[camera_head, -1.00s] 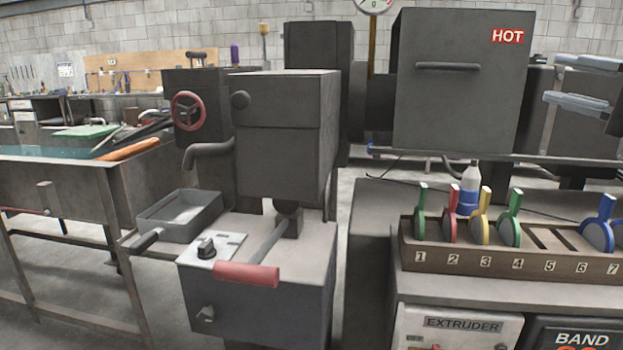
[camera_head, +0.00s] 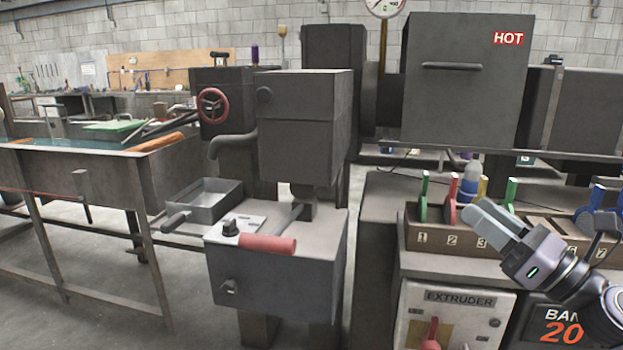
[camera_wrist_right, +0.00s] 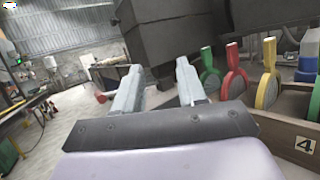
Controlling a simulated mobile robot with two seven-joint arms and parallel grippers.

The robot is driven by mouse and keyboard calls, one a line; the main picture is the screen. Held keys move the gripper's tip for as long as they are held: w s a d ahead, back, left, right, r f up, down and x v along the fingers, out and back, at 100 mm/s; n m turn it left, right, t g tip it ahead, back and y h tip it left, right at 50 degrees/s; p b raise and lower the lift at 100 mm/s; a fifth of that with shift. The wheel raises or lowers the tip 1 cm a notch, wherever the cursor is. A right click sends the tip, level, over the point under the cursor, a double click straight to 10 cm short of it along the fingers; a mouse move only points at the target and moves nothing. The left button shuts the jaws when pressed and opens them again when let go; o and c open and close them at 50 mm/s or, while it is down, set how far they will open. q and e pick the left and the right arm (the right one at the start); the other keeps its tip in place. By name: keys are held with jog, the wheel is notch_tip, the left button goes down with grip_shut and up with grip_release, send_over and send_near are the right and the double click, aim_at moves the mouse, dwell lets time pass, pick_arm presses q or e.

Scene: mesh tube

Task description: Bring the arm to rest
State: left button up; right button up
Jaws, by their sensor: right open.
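My right gripper (camera_head: 480,218) is at the right of the head view, raised in front of the numbered wooden rack (camera_head: 432,238). In the right wrist view, its two grey fingers (camera_wrist_right: 160,88) stand apart with nothing between them. The gripper hides part of the rack and some of the coloured discs. My left gripper is in neither view.
Green, red and yellow ring-handled discs (camera_wrist_right: 237,88) stand in the rack, close beside the right gripper. The extruder cabinet (camera_head: 455,325) is below. A machine with a red-handled lever (camera_head: 268,244) stands left of it. A dark box marked HOT (camera_head: 463,100) is behind.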

jog(key=s+a+f+m+h, duration=0.1)
jog(key=s+f+m+h, duration=0.25)
jog(key=f+m, duration=0.85)
jog(key=s+a+f+m+h, duration=0.1)
jog(key=s+f+m+h, duration=0.3)
jog(key=f+m, duration=0.8)
jog(key=s+a+f+m+g+h, duration=0.2)
jog(key=s+a+f+m+g, duration=0.1)
jog(key=s+f+m, duration=0.45)
jog(key=s+a+f+m+g+h, duration=0.15)
jog(key=s+f+m+g, duration=0.25)
jog(key=s+f+m, duration=0.4)
notch_tip(320, 180, up, 13)
jog(key=p, duration=1.7)
jog(key=shift+s+d, duration=0.15)
jog(key=shift+s, duration=0.2)
